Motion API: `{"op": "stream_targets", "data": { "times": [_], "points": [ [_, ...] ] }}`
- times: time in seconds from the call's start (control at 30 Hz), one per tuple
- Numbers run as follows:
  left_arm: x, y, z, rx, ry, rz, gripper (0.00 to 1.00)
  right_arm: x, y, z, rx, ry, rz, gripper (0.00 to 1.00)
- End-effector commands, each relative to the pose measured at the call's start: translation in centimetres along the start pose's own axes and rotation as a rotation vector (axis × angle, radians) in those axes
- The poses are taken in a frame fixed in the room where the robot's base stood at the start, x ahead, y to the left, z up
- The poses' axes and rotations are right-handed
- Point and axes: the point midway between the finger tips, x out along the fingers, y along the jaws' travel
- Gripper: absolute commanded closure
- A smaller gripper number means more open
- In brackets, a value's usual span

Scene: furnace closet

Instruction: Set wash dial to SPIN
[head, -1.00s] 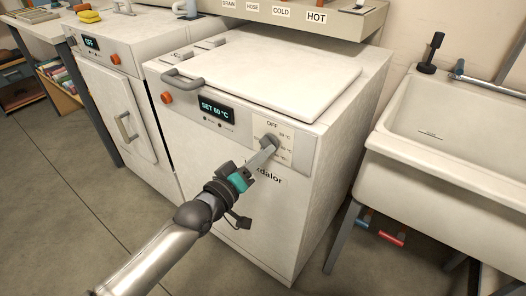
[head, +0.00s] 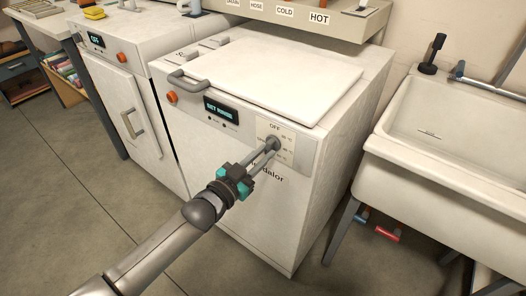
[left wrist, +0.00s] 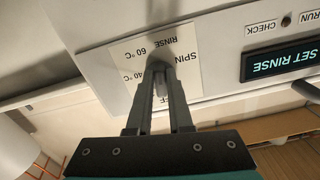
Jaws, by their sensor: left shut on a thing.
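The wash dial (head: 272,143) is a grey knob on a pale label plate (head: 275,127) at the right of the washer's front panel. My left gripper (head: 270,147) is shut on the dial, with its two fingers reaching up to it from the lower left. In the left wrist view the fingertips (left wrist: 162,76) close on the knob, over the plate (left wrist: 184,45) marked SPIN, RINSE, 60 °C and 40 °C. The display (head: 221,110) is lit; in the left wrist view the display (left wrist: 285,62) reads SET RINSE. My right gripper is not in view.
The washer's lid (head: 285,75) is closed. An orange button (head: 173,97) and a grey handle (head: 190,82) are left of the display. A second machine (head: 115,75) stands at the left, a white sink (head: 455,130) at the right. The floor in front is clear.

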Motion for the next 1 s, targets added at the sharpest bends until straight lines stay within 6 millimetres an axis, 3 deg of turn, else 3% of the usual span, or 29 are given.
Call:
{"op": "stream_targets", "data": {
  "times": [0.5, 1.0],
  "points": [
    [0.0, -0.5, -0.2, 0.491, 0.000, -0.001, 1.00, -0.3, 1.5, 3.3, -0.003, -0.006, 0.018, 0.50],
    [0.0, -0.8, -0.4, 0.902, 0.001, 0.000, 1.00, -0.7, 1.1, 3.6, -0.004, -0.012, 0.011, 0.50]
  ]
}}
